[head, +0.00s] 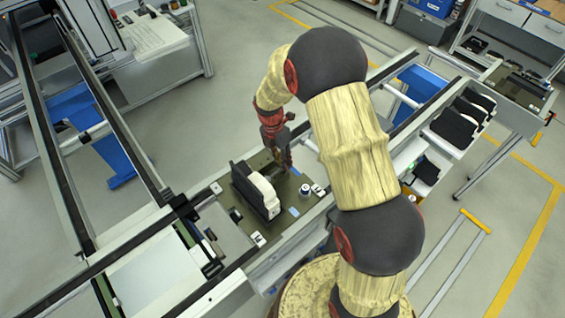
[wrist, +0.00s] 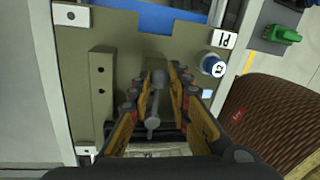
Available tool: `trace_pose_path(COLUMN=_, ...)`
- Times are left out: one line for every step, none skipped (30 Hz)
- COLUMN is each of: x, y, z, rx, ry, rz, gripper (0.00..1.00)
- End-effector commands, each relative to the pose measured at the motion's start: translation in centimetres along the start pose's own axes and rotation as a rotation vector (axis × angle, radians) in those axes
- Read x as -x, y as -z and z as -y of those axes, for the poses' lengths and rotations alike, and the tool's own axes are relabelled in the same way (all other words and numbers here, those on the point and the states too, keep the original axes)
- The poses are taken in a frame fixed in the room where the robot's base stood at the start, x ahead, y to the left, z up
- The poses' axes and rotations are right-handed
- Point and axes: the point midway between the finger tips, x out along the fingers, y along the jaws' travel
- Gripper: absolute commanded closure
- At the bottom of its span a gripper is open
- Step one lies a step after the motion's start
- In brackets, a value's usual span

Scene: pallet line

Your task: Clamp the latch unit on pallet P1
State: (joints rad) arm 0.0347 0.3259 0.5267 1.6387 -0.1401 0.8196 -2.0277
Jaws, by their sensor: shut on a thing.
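Pallet P1 (head: 285,215) is an olive plate on the line in the head view. Its plate (wrist: 105,35) and its P1 label (wrist: 224,39) show in the wrist view. A black and white block-like unit (head: 255,188), which looks like the latch unit, stands upright on the plate. My gripper (head: 286,164) is low over the plate, just behind this unit. In the wrist view my gripper (wrist: 159,78) is shut on a grey lever with a rounded end (wrist: 153,122). The fingers hide part of the lever and its base.
A blue-and-white round knob (wrist: 213,65) stands on the plate beside the label. Line rails (head: 135,255) border the pallet. Bins with black and white parts (head: 460,120) stand at the right.

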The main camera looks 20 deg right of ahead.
Motion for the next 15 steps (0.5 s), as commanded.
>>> trace_pose_path(x=0.06, y=-0.03, z=-0.06, rx=0.000, ry=-0.002, rz=0.001, gripper=1.00)
trace_pose_path(x=0.07, y=-0.03, z=-0.06, rx=0.000, ry=-0.002, rz=0.001, gripper=1.00)
trace_pose_path(x=0.07, y=-0.03, z=-0.06, rx=0.000, ry=-0.002, rz=0.001, gripper=1.00)
trace_pose_path(x=0.07, y=-0.03, z=-0.06, rx=0.000, ry=-0.002, rz=0.001, gripper=0.81)
trace_pose_path(x=0.07, y=-0.03, z=-0.06, rx=0.000, ry=-0.002, rz=0.001, gripper=0.79)
trace_pose_path(x=0.07, y=-0.03, z=-0.06, rx=0.000, ry=-0.002, rz=0.001, gripper=0.77)
trace_pose_path(x=0.06, y=-0.03, z=-0.06, rx=-0.001, ry=-0.002, rz=0.001, gripper=0.75)
trace_pose_path(x=0.06, y=-0.03, z=-0.06, rx=-0.001, ry=-0.002, rz=0.001, gripper=0.73)
trace_pose_path(x=0.05, y=-0.02, z=-0.05, rx=-0.001, ry=-0.001, rz=0.001, gripper=0.71)
trace_pose_path(x=0.05, y=-0.02, z=-0.04, rx=-0.001, ry=-0.001, rz=0.001, gripper=0.69)
trace_pose_path(x=0.04, y=-0.02, z=-0.04, rx=-0.001, ry=-0.001, rz=0.001, gripper=0.68)
trace_pose_path(x=0.03, y=-0.01, z=-0.03, rx=-0.001, ry=-0.001, rz=0.000, gripper=0.65)
trace_pose_path(x=0.03, y=-0.01, z=-0.03, rx=-0.001, ry=-0.001, rz=0.000, gripper=0.64)
trace_pose_path(x=0.03, y=-0.01, z=-0.03, rx=-0.001, ry=-0.001, rz=0.000, gripper=0.62)
trace_pose_path(x=0.03, y=-0.01, z=-0.02, rx=-0.001, ry=-0.001, rz=0.000, gripper=0.62)
